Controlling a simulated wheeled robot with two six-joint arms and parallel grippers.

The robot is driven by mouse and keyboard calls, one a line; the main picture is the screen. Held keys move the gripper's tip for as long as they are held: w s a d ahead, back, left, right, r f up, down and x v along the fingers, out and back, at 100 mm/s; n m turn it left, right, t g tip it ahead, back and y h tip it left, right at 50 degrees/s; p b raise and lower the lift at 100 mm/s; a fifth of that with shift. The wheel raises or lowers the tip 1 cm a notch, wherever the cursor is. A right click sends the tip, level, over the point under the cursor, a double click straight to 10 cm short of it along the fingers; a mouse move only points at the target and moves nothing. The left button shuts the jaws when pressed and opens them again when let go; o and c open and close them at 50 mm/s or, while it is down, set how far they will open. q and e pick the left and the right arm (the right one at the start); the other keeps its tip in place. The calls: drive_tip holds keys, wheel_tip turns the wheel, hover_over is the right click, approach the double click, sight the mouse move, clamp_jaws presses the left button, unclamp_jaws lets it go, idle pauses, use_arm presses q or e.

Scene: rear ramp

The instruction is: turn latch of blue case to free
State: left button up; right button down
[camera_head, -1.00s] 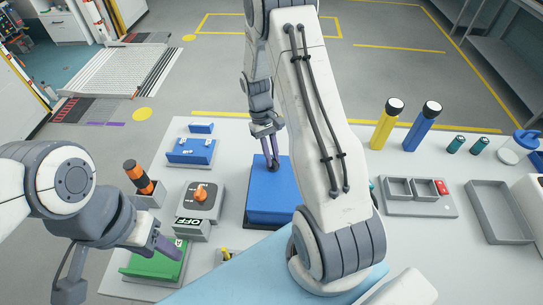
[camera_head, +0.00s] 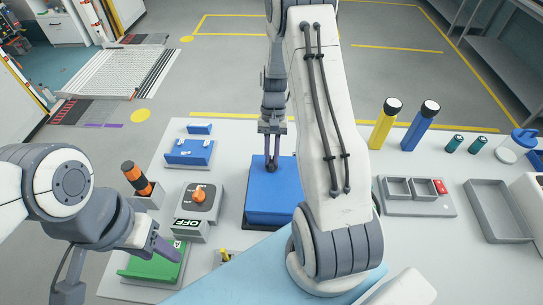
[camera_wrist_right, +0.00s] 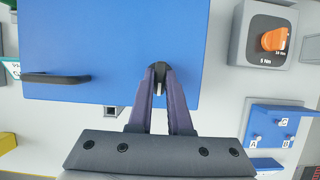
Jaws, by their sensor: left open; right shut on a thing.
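The blue case (camera_head: 268,205) lies on the white table in the middle of the head view. It fills much of the right wrist view (camera_wrist_right: 110,45). Its black latch (camera_wrist_right: 157,68) sits near the case's edge, between the fingertips of my right gripper (camera_wrist_right: 158,75). My right gripper (camera_head: 272,160) is shut on the latch at the far side of the case. The fingers partly hide the latch, and I cannot tell its exact angle. My left gripper (camera_head: 165,247) is open and empty near the green block at the front left.
A black handle (camera_wrist_right: 55,78) is on the case. A grey box with an orange knob (camera_head: 198,195) and a blue fixture (camera_head: 190,152) stand to its left. Yellow (camera_head: 385,127) and blue (camera_head: 421,127) cylinders and a grey tray (camera_head: 499,211) stand right. My right arm hides part of the table.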

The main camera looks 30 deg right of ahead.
idle(0.4)
drive_tip(key=c, duration=0.8)
unclamp_jaws()
drive_tip(key=shift+c, duration=0.2)
drive_tip(key=shift+r, duration=0.1)
drive_tip(key=shift+w+d+r, duration=0.1)
drive_tip(key=shift+w+r, duration=0.1)
drive_tip(key=b+v, duration=0.3)
drive_tip(key=v, duration=0.7)
drive_tip(key=shift+f, duration=0.1)
